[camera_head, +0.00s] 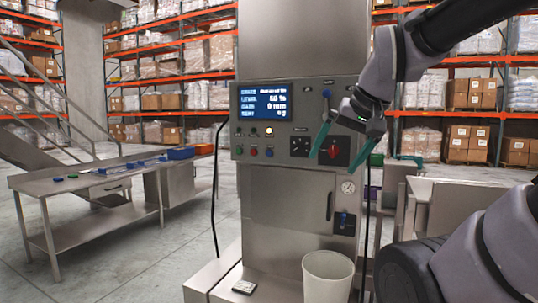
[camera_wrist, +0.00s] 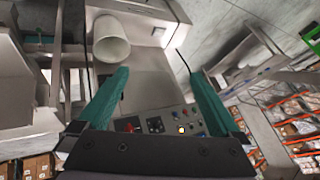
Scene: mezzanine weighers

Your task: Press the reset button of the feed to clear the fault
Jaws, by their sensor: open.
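The feed's control panel (camera_head: 300,120) is on the front of a grey metal machine, with a lit blue screen (camera_head: 265,100). Below the screen are an amber lit lamp (camera_head: 268,132) and a row of green (camera_head: 238,150), red (camera_head: 253,152) and blue (camera_head: 269,153) buttons. The labels are too small to read, so I cannot tell which is the reset. A red rotary switch (camera_head: 333,149) sits further right. My gripper (camera_head: 332,162) is open and empty, in front of the panel's right part. In the wrist view (camera_wrist: 160,73) its teal fingers are spread, with the lit lamp (camera_wrist: 182,129) below.
A white bucket (camera_head: 328,276) stands at the machine's foot; it also shows in the wrist view (camera_wrist: 112,42). A steel table (camera_head: 95,178) is at left, a bench (camera_head: 455,190) at right. A black cable (camera_head: 214,190) hangs beside the machine. Racks stand behind.

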